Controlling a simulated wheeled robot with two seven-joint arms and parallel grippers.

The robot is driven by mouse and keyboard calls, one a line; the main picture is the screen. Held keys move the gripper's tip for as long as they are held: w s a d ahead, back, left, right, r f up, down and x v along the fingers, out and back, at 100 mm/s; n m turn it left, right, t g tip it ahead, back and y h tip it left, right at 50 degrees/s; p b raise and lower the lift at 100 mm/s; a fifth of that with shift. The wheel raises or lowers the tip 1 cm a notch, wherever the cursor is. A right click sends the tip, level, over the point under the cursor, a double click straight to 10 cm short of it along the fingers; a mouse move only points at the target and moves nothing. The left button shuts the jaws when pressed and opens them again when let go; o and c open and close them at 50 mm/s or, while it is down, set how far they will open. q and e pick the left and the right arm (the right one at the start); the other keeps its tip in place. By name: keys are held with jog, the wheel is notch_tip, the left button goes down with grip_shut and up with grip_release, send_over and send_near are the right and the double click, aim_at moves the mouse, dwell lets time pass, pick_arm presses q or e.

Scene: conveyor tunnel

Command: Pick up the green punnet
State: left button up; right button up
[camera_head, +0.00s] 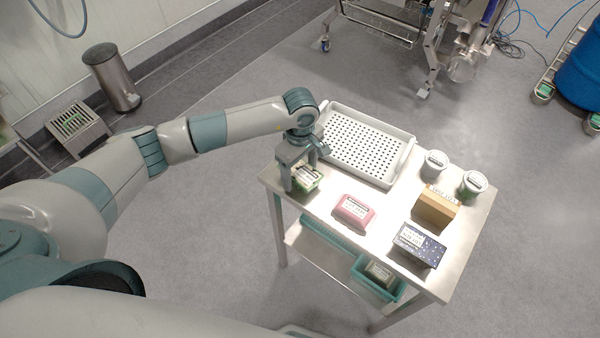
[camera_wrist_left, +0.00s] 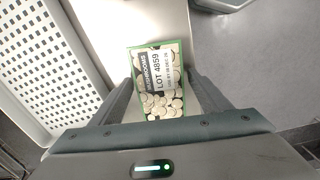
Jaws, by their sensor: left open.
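The green punnet (camera_head: 308,179) sits at the left end of the steel table, partly hidden by my left gripper. My left gripper (camera_head: 301,184) points down over the punnet. In the left wrist view its fingers (camera_wrist_left: 165,95) are apart, one on each side of the punnet. I cannot tell whether they touch it. My right gripper is not in view.
A white perforated tray (camera_head: 405,150) lies behind the punnet. A pink punnet (camera_head: 354,211), a brown box (camera_head: 436,208), a dark blue box (camera_head: 418,246) and two lidded tubs (camera_head: 434,163) (camera_head: 472,186) stand on the table (camera_head: 380,252). A teal bin (camera_head: 362,276) is below.

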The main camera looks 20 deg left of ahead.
aim_at(304, 172)
pick_arm(q)
jog(key=c, duration=1.1)
jog(key=shift+r, duration=0.15)
jog(key=shift+w+r+b, duration=0.1)
jog(key=shift+r+b, duration=0.4)
jog(key=shift+b, duration=0.1)
jog(key=r+b, duration=0.1)
jog(key=d+r+b, duration=0.1)
jog(key=r, duration=0.1)
jog(key=shift+s+d, duration=0.1)
jog(key=shift+s, duration=0.1)
jog(key=s+d+r+b, duration=0.4)
jog(key=d+r+b, duration=0.1)
jog(key=d, duration=0.4)
jog(key=shift+d+r, duration=0.4)
jog(key=shift+r, duration=0.5)
jog(key=shift+w, duration=0.1)
